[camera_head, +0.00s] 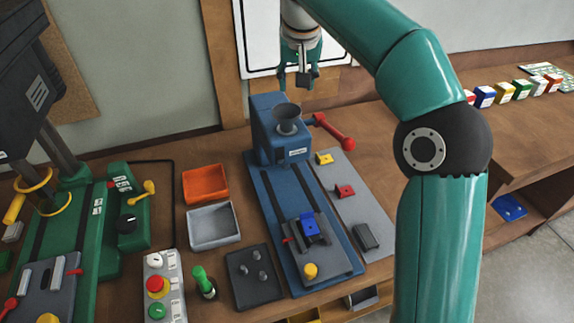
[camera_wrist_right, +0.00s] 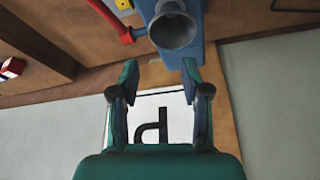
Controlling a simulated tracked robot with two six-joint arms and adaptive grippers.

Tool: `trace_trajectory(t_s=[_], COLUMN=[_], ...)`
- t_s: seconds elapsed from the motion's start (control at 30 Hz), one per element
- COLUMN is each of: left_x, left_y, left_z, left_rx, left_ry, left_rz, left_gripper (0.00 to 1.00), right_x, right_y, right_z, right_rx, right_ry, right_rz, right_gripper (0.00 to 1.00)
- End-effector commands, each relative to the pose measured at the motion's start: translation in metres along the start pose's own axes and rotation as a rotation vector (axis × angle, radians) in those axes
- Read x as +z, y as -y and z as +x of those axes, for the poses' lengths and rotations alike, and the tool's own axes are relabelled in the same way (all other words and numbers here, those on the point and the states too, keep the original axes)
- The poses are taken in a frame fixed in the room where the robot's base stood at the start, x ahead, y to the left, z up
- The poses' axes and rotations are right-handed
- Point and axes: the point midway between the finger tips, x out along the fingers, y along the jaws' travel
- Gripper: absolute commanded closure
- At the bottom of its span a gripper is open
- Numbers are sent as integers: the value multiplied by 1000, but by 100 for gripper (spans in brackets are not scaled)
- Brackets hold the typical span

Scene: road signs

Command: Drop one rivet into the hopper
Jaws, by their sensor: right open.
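The hopper (camera_head: 287,119) is a grey funnel on top of the blue press (camera_head: 262,140). It also shows in the right wrist view as a grey cone (camera_wrist_right: 173,28) at the top. Several small grey rivets (camera_head: 263,277) stand upright on a dark square tray (camera_head: 258,298) in front of the press. My right gripper (camera_head: 299,84) is above and behind the hopper in the head view. In the right wrist view its two teal fingers (camera_wrist_right: 159,80) are spread, with nothing between them, and the hopper lies beyond the fingertips. My left gripper is out of view.
An orange bin (camera_head: 205,184) and a grey bin (camera_head: 213,226) stand left of the press. A red lever (camera_head: 334,132) sticks out at the press's right. A green bottle (camera_head: 203,281) stands beside the rivet tray. A green machine (camera_head: 90,240) fills the left.

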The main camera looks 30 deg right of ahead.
Motion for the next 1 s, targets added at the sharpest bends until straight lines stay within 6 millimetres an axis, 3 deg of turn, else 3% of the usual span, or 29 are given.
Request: trace_trajectory(t_s=[0.1,0.3,1.0], left_x=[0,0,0], left_y=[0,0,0], left_z=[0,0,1], left_rx=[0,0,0], left_ry=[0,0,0], left_rz=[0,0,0], left_gripper=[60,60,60], right_x=[0,0,1], right_y=[1,0,0], right_z=[-22,-42,-46], right_rx=[-2,0,0], right_ry=[-2,1,1], right_rz=[0,-1,0], right_gripper=[53,53,53])
